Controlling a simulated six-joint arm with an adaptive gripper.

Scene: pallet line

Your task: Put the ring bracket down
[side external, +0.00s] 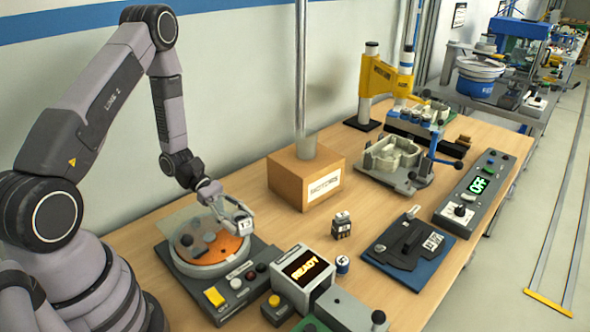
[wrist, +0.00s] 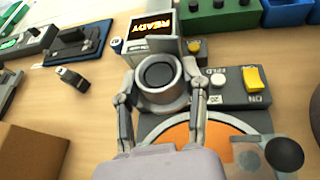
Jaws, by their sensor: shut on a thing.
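My gripper (side external: 236,217) is shut on the ring bracket (wrist: 160,98), a grey round piece with a dark round middle, held between the two fingers in the wrist view. My gripper also shows in the wrist view (wrist: 161,103). In the side view the held bracket (side external: 243,226) is small and partly hidden by the fingers. It is over the right part of an orange disc (side external: 224,250) set in a round grey station. I cannot tell whether the bracket touches the disc.
A clear plate (side external: 180,228) covers part of the round station. Its control strip has a yellow switch (side external: 214,297). A READY display box (side external: 303,271) stands close on the right. A cardboard box (side external: 305,178) with a post stands behind. Bare wood lies between them.

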